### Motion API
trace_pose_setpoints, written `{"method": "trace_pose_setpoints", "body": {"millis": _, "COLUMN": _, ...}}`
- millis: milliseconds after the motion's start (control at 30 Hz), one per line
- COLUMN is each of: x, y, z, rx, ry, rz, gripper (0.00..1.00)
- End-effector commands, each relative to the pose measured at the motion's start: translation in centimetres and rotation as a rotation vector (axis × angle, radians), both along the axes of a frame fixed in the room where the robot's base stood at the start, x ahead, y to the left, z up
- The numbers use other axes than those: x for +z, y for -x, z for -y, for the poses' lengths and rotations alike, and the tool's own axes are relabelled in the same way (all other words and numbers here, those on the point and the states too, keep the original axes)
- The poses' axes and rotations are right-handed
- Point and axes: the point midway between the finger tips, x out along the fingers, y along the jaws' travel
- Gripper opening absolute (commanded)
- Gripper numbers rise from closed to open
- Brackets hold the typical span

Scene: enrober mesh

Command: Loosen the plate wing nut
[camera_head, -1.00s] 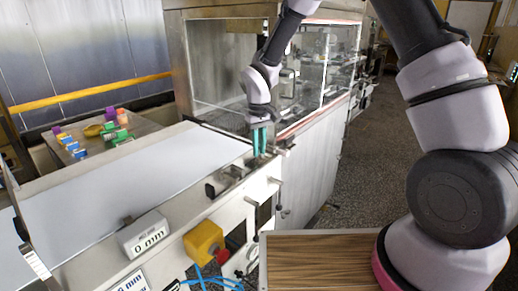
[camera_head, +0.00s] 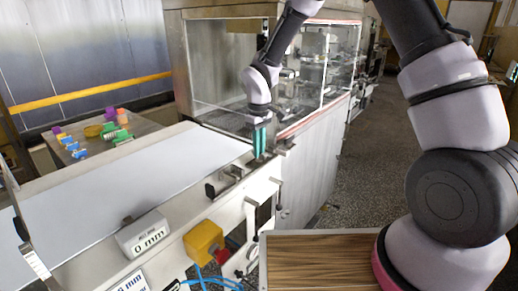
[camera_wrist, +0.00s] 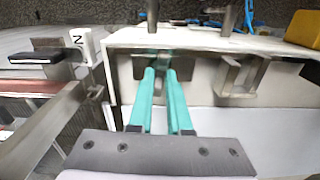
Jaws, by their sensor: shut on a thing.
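My gripper (camera_head: 259,142) points down at the far end of the white machine's front rail, beside the clear-walled enclosure. Its two teal fingers are close together. In the wrist view my gripper (camera_wrist: 161,72) is shut on a small grey metal part at the edge of a pale plate. That part, the plate wing nut (camera_wrist: 163,59), is mostly hidden between the fingertips; its exact shape and turn cannot be made out. In the head view the fingers hide it.
A metal bracket (camera_wrist: 237,76) stands right of the fingers in the wrist view. The clear enclosure (camera_head: 225,75) rises close behind my gripper.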

Motion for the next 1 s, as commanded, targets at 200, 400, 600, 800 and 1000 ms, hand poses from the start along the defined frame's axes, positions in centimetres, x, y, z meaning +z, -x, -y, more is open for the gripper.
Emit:
{"method": "trace_pose_setpoints", "body": {"millis": 200, "x": -0.01, "y": -0.02, "z": 0.01, "rx": 0.042, "ry": 0.0, "rz": 0.0, "gripper": 0.0}}
{"method": "trace_pose_setpoints", "body": {"millis": 400, "x": -0.01, "y": -0.02, "z": 0.03, "rx": 0.066, "ry": 0.001, "rz": 0.001, "gripper": 0.0}}
{"method": "trace_pose_setpoints", "body": {"millis": 600, "x": -0.01, "y": -0.03, "z": 0.03, "rx": 0.072, "ry": 0.001, "rz": 0.001, "gripper": 0.0}}
{"method": "trace_pose_setpoints", "body": {"millis": 800, "x": -0.01, "y": -0.02, "z": 0.02, "rx": 0.072, "ry": 0.001, "rz": 0.001, "gripper": 0.0}}
{"method": "trace_pose_setpoints", "body": {"millis": 1000, "x": -0.01, "y": -0.02, "z": 0.01, "rx": 0.071, "ry": 0.0, "rz": 0.0, "gripper": 0.45}}
